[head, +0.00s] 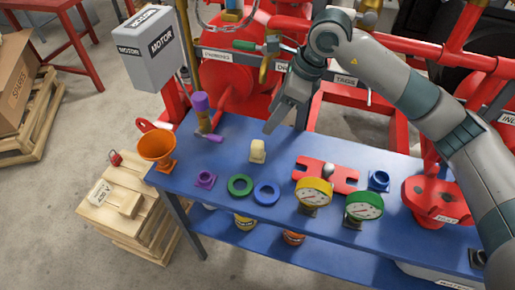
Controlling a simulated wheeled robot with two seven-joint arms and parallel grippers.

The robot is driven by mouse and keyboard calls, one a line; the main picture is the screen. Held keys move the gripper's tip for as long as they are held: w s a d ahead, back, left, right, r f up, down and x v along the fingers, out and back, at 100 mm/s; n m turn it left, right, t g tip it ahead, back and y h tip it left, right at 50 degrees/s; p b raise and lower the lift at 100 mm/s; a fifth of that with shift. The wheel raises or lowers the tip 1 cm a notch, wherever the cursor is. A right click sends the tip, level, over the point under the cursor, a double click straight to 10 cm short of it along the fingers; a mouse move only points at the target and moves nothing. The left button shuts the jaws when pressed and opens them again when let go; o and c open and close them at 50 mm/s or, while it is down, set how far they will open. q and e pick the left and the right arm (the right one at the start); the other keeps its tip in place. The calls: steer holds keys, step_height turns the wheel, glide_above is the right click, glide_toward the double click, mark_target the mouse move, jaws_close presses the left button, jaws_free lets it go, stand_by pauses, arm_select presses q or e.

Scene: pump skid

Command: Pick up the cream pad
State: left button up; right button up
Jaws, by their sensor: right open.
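The cream pad (258,151) is a small pale block standing on the blue bench (226,213), left of the middle of its top. My right gripper (270,131) hangs just above and behind the pad, its fingers pointing down and a little left. It is open and holds nothing. A small gap shows between the fingertips and the pad. My left gripper does not show.
Near the pad are a green ring (240,184), a blue ring (266,193), a purple fitting (205,179), an orange funnel (157,147), a red plate (342,178), a yellow gauge (314,192) and a green gauge (363,206). Red pump pipework stands behind the bench.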

mark_target(258, 143)
steer(key=p+x, duration=0.2)
steer(key=x, duration=0.5)
steer(key=shift+a+f+p, duration=0.15)
steer(key=shift+f+p, duration=0.1)
steer(key=shift+p, duration=0.15)
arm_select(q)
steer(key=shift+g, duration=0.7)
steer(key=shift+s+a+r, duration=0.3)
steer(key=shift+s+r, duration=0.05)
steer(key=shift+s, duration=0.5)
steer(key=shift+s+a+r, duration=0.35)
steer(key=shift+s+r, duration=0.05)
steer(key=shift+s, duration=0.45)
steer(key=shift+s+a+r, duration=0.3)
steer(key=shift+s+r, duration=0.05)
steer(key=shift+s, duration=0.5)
arm_select(e)
steer(key=shift+a+f, duration=0.15)
steer(key=shift+f, duration=0.4)
